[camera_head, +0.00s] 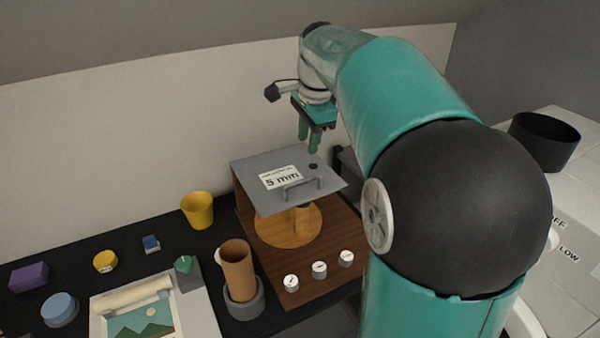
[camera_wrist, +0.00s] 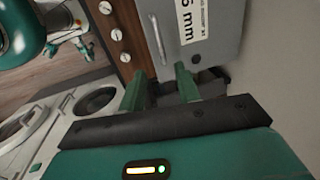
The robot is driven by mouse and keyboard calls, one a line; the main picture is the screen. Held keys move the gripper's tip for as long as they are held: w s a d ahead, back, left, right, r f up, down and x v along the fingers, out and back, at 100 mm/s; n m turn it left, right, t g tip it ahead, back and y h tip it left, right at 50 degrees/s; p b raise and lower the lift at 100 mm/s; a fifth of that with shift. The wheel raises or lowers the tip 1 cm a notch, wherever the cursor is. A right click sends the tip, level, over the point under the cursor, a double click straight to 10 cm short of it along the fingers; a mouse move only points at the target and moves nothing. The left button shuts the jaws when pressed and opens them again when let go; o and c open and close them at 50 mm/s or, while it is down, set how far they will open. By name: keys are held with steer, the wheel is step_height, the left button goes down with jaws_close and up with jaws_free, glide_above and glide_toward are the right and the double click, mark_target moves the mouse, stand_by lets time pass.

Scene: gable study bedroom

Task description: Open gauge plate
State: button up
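My gripper (camera_head: 311,139) is above the plate's back edge, apart from the handle. Its two green fingers are apart with nothing between them in the wrist view (camera_wrist: 161,90).
Three white knobs (camera_head: 319,270) line the base's front. A brown cylinder (camera_head: 238,270) stands in a grey holder at the left front. A yellow cup (camera_head: 198,210) stands behind it. A black open container (camera_head: 543,142) stands on the white unit at right. The wall rises close behind.

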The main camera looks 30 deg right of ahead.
mark_target(303, 181)
steer(key=f, duration=0.4)
steer(key=w+f, duration=0.1)
steer(key=f, duration=0.3)
steer(key=w+f, duration=0.1)
steer(key=f, duration=0.3)
steer(key=shift+w+f, duration=0.15)
steer(key=shift+w, duration=0.05)
jaws_close()
